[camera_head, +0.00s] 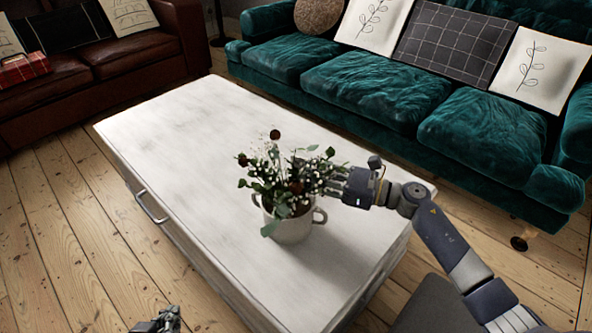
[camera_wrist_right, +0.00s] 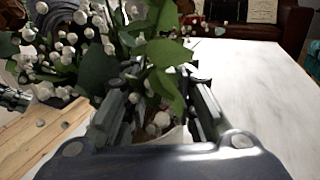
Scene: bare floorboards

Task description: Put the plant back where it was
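The plant (camera_head: 288,180) has dark flowers, green leaves and small white blossoms. Its pale pot (camera_head: 290,229) with side handles stands upright on the white table (camera_head: 190,130), toward the near right end. My right gripper (camera_head: 336,184) reaches in from the right at the height of the stems, above the pot's rim. In the right wrist view its fingers (camera_wrist_right: 160,85) are spread, with leaves and stems between them; leaves partly cover the fingertips. Whether they touch the stems I cannot tell. My left gripper (camera_head: 160,322) is at the bottom edge, low beside the table, mostly cut off.
A teal sofa (camera_head: 375,95) with cushions stands behind the table, and a brown leather sofa (camera_head: 130,60) is at the upper left. The table's left part is bare. Floorboards (camera_head: 60,220) are clear at the left.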

